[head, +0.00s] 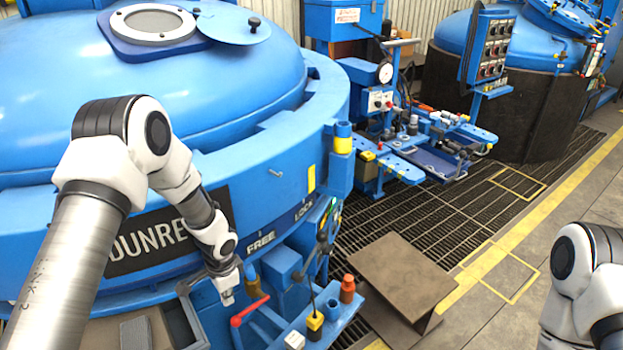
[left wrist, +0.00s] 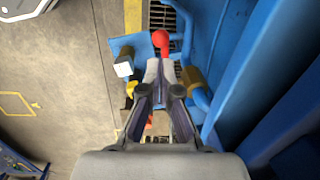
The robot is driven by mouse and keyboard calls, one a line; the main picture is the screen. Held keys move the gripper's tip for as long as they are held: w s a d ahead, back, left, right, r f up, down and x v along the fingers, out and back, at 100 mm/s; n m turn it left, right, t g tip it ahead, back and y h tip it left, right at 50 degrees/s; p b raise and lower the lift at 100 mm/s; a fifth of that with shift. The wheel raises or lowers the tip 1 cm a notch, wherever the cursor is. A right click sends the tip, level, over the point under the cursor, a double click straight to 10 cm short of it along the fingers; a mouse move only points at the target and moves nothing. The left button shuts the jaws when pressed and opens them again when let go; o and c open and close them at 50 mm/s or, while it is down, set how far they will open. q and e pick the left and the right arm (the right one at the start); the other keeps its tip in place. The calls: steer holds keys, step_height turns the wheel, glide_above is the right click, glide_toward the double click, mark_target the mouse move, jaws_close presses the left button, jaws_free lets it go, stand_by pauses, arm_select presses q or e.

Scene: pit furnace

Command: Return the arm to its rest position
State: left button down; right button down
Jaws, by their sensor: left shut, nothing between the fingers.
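My left arm comes in from the left in the head view and bends down in front of the blue furnace (head: 270,130). My left gripper (head: 227,292) is shut and empty, low at the furnace's front, just above and left of a red-handled lever (head: 252,308). In the left wrist view the closed fingertips (left wrist: 160,72) point at a red knob (left wrist: 162,36); whether they touch it I cannot tell. My right arm shows at the lower right of the head view, but its gripper is out of frame.
A blue shelf (head: 325,322) with a red-topped fitting (head: 347,289) stands right of the lever. A brown metal step (head: 402,275) sits on the floor grating (head: 470,215). Behind are a blue control stand (head: 375,100) and a second furnace (head: 540,110).

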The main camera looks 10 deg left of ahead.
arm_select(q)
steer(key=s+d+f+n, duration=0.2)
steer(key=s+f, duration=0.1)
steer(key=s, duration=0.5)
steer(key=s+d+f+n, duration=0.2)
steer(key=s+d+n, duration=0.1)
steer(key=s, duration=0.6)
steer(key=s+d+f+n+h, duration=0.1)
steer(key=s+d+f+n, duration=0.2)
steer(key=s, duration=0.6)
steer(key=shift+s+d+f, duration=0.15)
steer(key=shift+d+f, duration=0.05)
steer(key=shift+f, duration=0.15)
